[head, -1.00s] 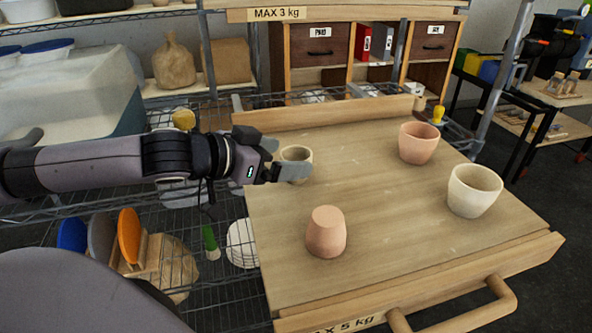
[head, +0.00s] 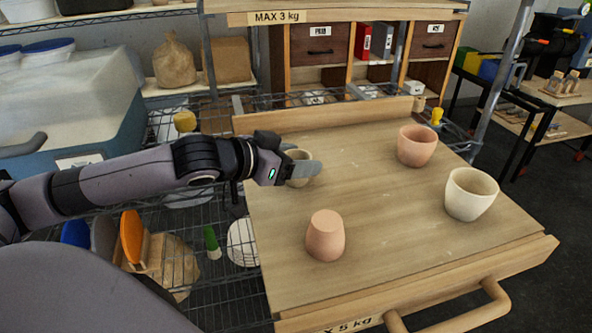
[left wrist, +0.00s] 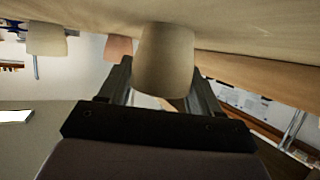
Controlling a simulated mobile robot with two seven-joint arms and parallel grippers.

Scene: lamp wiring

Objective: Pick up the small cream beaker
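The small cream beaker (head: 297,154) stands at the left side of the wooden board, partly hidden by my left gripper's near finger. My left gripper (head: 300,166) reaches in from the left with its fingers on either side of the beaker. In the left wrist view the beaker (left wrist: 165,62) is between the two spread fingers of the gripper (left wrist: 162,75). The gripper looks open; whether the fingers touch the beaker is hard to tell. My right gripper is not in view.
On the board (head: 370,200) stand an upturned pink beaker (head: 325,236), a pink cup (head: 416,146) and a larger cream cup (head: 470,194). The board's middle is clear. A raised wooden ledge (head: 330,112) runs along its back. A wire shelf lies at left.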

